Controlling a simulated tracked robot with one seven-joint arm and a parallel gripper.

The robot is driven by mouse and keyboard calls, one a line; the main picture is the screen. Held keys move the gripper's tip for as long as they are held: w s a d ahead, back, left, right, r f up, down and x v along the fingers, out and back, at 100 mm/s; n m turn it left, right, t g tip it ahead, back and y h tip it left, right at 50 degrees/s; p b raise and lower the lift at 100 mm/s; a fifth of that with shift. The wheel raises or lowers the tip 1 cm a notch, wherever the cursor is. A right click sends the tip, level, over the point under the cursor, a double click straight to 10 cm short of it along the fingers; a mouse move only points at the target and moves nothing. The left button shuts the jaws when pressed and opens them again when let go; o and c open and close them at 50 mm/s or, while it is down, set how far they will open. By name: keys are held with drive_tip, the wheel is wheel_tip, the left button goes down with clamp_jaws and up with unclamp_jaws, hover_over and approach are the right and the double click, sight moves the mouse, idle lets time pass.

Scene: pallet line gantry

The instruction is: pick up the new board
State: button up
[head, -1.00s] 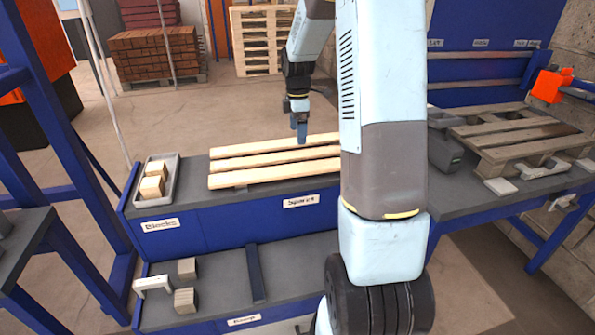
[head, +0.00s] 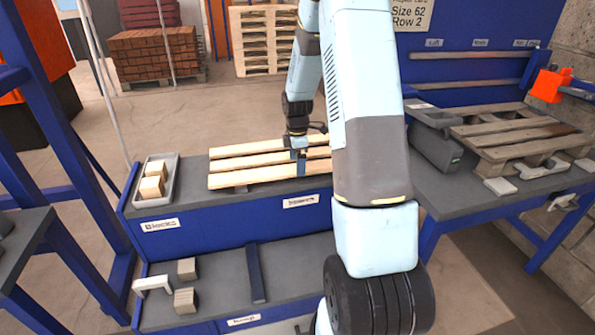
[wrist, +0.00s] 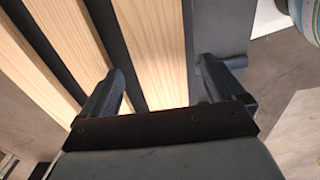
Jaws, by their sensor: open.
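Three pale new boards lie side by side on the grey top of the blue bench in the head view. My gripper (head: 300,166) is down at their right part, over the front board (head: 250,177). In the wrist view my open gripper (wrist: 163,70) has one finger on each side of this board (wrist: 155,35). One finger reaches into the dark gap beside the middle board (wrist: 70,40), the other is past the outer edge. The jaws are not closed on the wood. My arm hides the boards' right ends in the head view.
A grey tray with small wood blocks (head: 152,188) stands left of the boards. A lower shelf holds loose blocks (head: 186,300) and a white bracket (head: 152,285). A worn pallet (head: 515,135) lies on the right bench, beside a dark grey box (head: 435,150).

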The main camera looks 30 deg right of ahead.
drive_tip(key=shift+f, duration=0.85)
drive_tip(key=c, duration=1.3)
